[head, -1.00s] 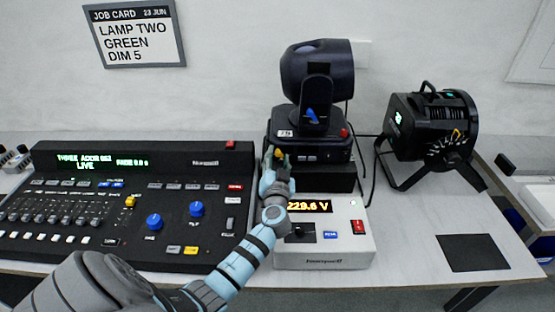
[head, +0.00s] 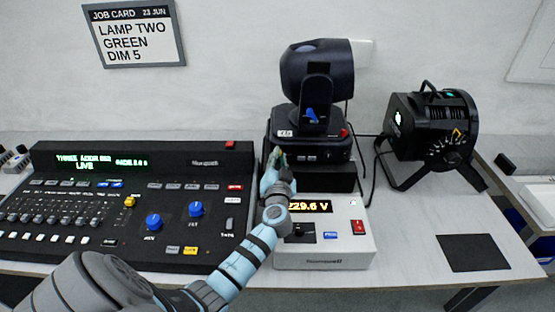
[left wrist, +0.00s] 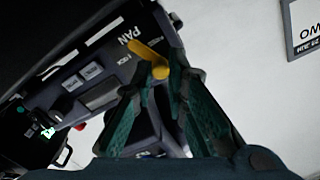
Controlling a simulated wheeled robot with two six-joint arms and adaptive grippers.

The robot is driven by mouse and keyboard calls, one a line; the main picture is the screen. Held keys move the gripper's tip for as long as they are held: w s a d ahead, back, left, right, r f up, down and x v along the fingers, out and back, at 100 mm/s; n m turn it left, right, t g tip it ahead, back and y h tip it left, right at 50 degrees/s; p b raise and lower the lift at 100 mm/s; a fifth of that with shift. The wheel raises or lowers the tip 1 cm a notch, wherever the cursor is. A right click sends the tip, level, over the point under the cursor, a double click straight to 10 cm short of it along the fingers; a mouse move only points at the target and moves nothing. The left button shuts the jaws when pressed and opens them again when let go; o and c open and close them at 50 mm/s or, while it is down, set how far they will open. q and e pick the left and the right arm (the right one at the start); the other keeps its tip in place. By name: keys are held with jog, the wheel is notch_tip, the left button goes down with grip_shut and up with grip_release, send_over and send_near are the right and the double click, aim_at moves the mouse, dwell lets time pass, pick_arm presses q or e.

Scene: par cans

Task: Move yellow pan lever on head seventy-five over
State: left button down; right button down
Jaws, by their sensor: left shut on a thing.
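The yellow pan lever (left wrist: 150,56) shows in the left wrist view beside the word PAN on the dark base of the moving head. My left gripper (left wrist: 160,80) has its fingertips on either side of the lever's knobbed end and is shut on it. In the head view my left gripper (head: 277,157) is at the left front corner of the base, and the lever is mostly hidden there. The moving head (head: 318,75) stands upright with a small label 75 (head: 285,133) on its base. My right gripper is not in view.
A white power box (head: 345,255) reading 229.6 V stands in front of the head. A lighting desk (head: 130,200) fills the left. A black par can (head: 430,125) on a bracket stands right, with cables between. A dark pad (head: 472,253) lies at the right front.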

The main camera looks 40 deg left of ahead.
pick_arm(q)
jog(key=m, duration=0.2)
jog(key=d+m, duration=0.1)
jog(key=m, duration=0.1)
jog(key=w+m, duration=0.1)
jog(key=shift+d+m, duration=0.15)
jog(key=shift+m, duration=0.25)
jog(key=m, duration=0.3)
jog(key=d+m, duration=0.1)
jog(key=shift+w+f+m, duration=0.15)
jog(key=shift+w+m, duration=0.25)
jog(key=c, duration=1.6)
grip_release()
jog(key=shift+d, duration=0.1)
jog(key=shift+s, duration=0.1)
jog(key=v, duration=1.2)
